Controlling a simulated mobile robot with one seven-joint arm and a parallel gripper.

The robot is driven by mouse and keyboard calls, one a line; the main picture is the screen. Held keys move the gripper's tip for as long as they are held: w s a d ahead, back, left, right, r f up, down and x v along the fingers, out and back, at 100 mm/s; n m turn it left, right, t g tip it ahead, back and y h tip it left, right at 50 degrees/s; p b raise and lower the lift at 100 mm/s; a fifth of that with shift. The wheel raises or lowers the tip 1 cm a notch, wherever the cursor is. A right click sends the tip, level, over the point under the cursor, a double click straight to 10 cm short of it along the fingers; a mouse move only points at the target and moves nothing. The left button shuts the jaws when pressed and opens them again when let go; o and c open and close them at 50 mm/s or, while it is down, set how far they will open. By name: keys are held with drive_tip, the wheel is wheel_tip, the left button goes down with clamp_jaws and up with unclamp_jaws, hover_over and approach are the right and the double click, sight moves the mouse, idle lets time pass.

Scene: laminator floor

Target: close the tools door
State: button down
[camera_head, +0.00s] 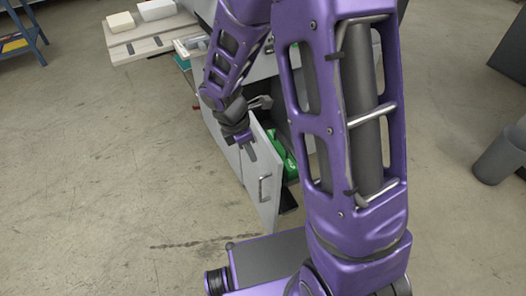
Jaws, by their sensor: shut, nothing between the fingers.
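The tools door (262,185) is a light grey panel with a metal bar handle (264,189) on its outer face. It stands open from the grey cabinet, with a dark interior and a green item (281,155) showing behind it. My gripper (251,153) is by the upper part of the door, above and left of the handle, with its dark fingers shut and nothing in them. I cannot tell whether the fingers touch the door. My purple arm hides much of the cabinet.
A pale board (150,38) with white blocks (121,22) projects at the upper left. A blue rack (20,35) stands in the far left corner. A grey bin (498,157) stands at the right. The floor left of the door is clear.

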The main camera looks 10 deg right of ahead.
drive_tip(key=b, duration=0.2)
approach(272, 164)
drive_tip(key=s+a+f, duration=0.3)
drive_tip(key=s+f, duration=0.1)
drive_tip(key=f, duration=0.1)
drive_tip(key=shift+w+d+r+p, duration=0.15)
drive_tip(key=shift+d+p, duration=0.1)
drive_tip(key=shift+d, duration=0.75)
drive_tip(key=shift+w+d+r+p, duration=0.1)
drive_tip(key=shift+d+p, duration=0.15)
drive_tip(key=shift+d, duration=0.75)
